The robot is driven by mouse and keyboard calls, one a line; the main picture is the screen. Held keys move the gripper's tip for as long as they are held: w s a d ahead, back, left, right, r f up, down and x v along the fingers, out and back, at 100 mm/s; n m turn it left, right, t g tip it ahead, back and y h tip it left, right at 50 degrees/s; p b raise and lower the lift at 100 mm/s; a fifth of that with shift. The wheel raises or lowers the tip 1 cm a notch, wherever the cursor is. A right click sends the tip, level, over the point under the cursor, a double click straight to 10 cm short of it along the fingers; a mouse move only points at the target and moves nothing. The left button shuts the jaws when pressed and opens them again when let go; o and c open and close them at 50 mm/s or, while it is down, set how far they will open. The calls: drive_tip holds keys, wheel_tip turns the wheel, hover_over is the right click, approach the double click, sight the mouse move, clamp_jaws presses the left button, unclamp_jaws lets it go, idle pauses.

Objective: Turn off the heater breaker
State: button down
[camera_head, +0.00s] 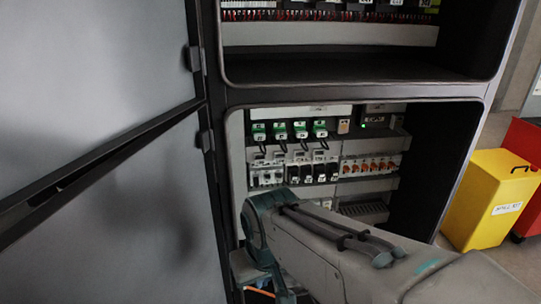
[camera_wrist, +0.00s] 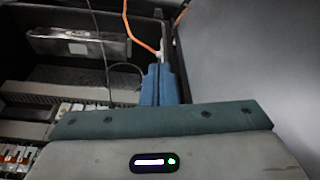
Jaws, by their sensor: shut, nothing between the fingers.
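The open cabinet's lower compartment holds rows of breakers. A group of white breakers (camera_head: 267,178) sits at the left, black-fronted devices (camera_head: 312,172) are in the middle, and breakers with orange-red toggles (camera_head: 370,166) are at the right. Orange-toggled breakers also show at the lower left of the wrist view (camera_wrist: 18,154). I cannot read which one is the heater breaker. My gripper (camera_wrist: 163,78) is shut and empty, its blue fingers pointing into the cabinet, apart from the breakers. In the head view my arm hides most of the gripper and the compartment's lower part.
A grey cabinet door (camera_head: 110,210) stands open at the left. Green-topped devices (camera_head: 290,130) line the upper rail. An orange cable (camera_wrist: 140,30) runs near my fingers. A yellow box (camera_head: 492,200) and a red box (camera_head: 527,150) stand on the floor at the right.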

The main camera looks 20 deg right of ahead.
idle(0.3)
drive_tip(key=m+t+h+p, duration=0.3)
drive_tip(key=t+p, duration=0.4)
drive_tip(key=p, duration=0.6)
approach(277, 171)
drive_tip(key=d+v, duration=0.1)
drive_tip(key=v, duration=0.3)
drive_tip(key=shift+w+a+r, duration=0.1)
drive_tip(key=shift+w+a, duration=0.05)
drive_tip(key=shift+a, duration=0.2)
drive_tip(key=b+x, duration=0.4)
drive_tip(key=x, duration=0.6)
drive_tip(key=shift+b, duration=0.3)
drive_tip(key=shift+f+b, duration=0.25)
drive_tip(key=shift+b, duration=0.6)
drive_tip(key=shift+a+r+t, duration=0.1)
drive_tip(key=shift+t, duration=0.2)
